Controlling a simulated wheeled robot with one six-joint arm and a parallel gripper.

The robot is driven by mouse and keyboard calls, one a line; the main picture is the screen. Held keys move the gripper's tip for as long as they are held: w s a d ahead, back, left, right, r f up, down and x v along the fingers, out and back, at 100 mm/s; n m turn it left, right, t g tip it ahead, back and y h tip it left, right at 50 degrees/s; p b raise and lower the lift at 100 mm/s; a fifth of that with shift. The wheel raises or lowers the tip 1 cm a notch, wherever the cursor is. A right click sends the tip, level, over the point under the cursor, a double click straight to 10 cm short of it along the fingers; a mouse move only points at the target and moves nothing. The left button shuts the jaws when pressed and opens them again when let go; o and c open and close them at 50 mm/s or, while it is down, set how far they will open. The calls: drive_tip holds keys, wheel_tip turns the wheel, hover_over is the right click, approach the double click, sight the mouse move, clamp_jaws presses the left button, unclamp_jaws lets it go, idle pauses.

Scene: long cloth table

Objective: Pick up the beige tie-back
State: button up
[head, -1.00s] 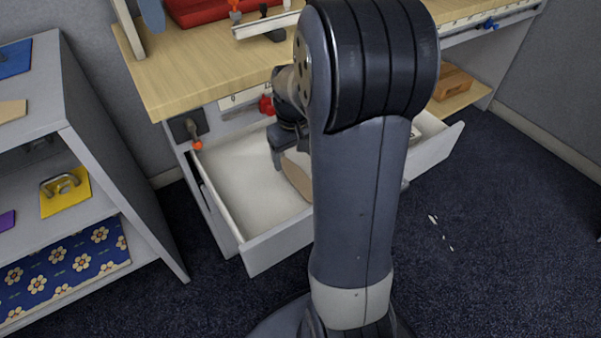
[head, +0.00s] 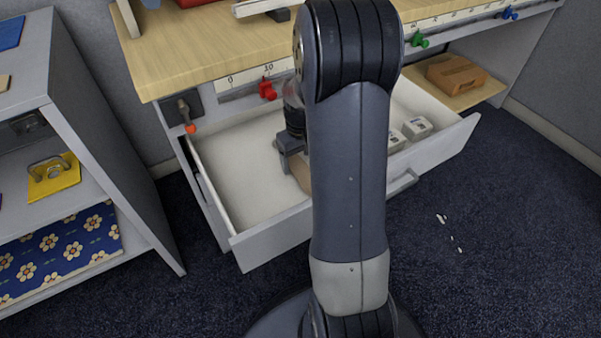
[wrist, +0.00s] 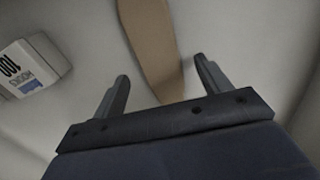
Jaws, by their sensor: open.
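The beige tie-back (wrist: 150,40) is a flat, tan strip lying on the floor of the open drawer. In the wrist view it runs from the top edge down to between my gripper's fingers. In the head view only a small part of it (head: 300,172) shows, the rest hidden behind my arm. My gripper (wrist: 160,82) is open, with one finger on each side of the strip's near end and nothing held. In the head view my gripper (head: 290,155) is low inside the drawer; I cannot tell its exact height above the strip.
White labelled boxes (head: 415,128) sit in the drawer's right part; one (wrist: 30,68) shows left of my gripper in the wrist view. The drawer's front wall (head: 270,240) and the wooden tabletop (head: 190,60) bound the space. The drawer's left part is bare.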

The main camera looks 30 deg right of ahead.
wheel_tip(320, 180, down, 2)
drive_tip(key=shift+f, duration=0.15)
drive_tip(key=shift+c, duration=0.5)
drive_tip(key=c, duration=1)
